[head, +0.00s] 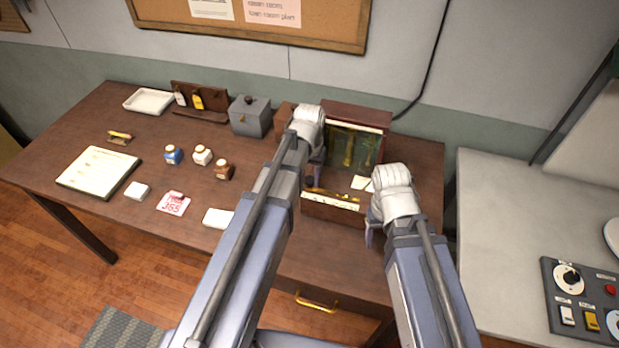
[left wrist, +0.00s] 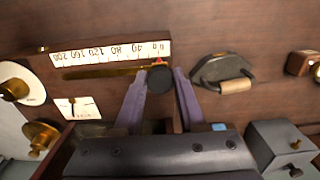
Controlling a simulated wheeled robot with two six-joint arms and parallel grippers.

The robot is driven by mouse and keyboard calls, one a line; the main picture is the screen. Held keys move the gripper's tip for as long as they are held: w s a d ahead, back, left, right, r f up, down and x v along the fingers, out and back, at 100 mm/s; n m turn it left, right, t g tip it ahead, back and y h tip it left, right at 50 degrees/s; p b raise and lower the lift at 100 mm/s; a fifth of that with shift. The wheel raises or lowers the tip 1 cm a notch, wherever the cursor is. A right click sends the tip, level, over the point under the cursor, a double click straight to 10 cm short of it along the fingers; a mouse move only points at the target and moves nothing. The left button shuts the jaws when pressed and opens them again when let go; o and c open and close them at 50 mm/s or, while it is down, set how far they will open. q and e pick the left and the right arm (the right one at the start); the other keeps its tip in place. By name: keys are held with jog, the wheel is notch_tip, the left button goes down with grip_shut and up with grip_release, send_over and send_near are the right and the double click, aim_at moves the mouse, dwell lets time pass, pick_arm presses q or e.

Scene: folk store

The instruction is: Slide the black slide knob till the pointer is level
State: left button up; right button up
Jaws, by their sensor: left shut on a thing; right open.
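The black slide knob (left wrist: 160,80) is between the fingers of my left gripper (left wrist: 158,73), which is shut on it. A small red mark (left wrist: 158,61) shows by the knob, near the 0 end of the white scale strip (left wrist: 105,52). The strip appears upside down in the left wrist view. A white card (left wrist: 80,108) bears a small dark pointer-like mark; whether it is level is too small to tell. In the head view my left gripper (head: 314,180) is at the left end of the wooden balance case (head: 357,114). My right gripper (head: 371,236) is open and empty beside the case's front.
Brass parts (left wrist: 40,137) are left of the knob in the left wrist view. A dark weight with a handle (left wrist: 222,70) lies close to the right of my left fingers. A grey box (head: 251,117) and small bottles (head: 202,155) stand left of the case.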

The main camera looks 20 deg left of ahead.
pick_arm(q)
jog(key=shift+c, duration=1.1)
jog(key=shift+d, duration=1.4)
jog(key=o, duration=1)
jog(key=shift+r, duration=0.1)
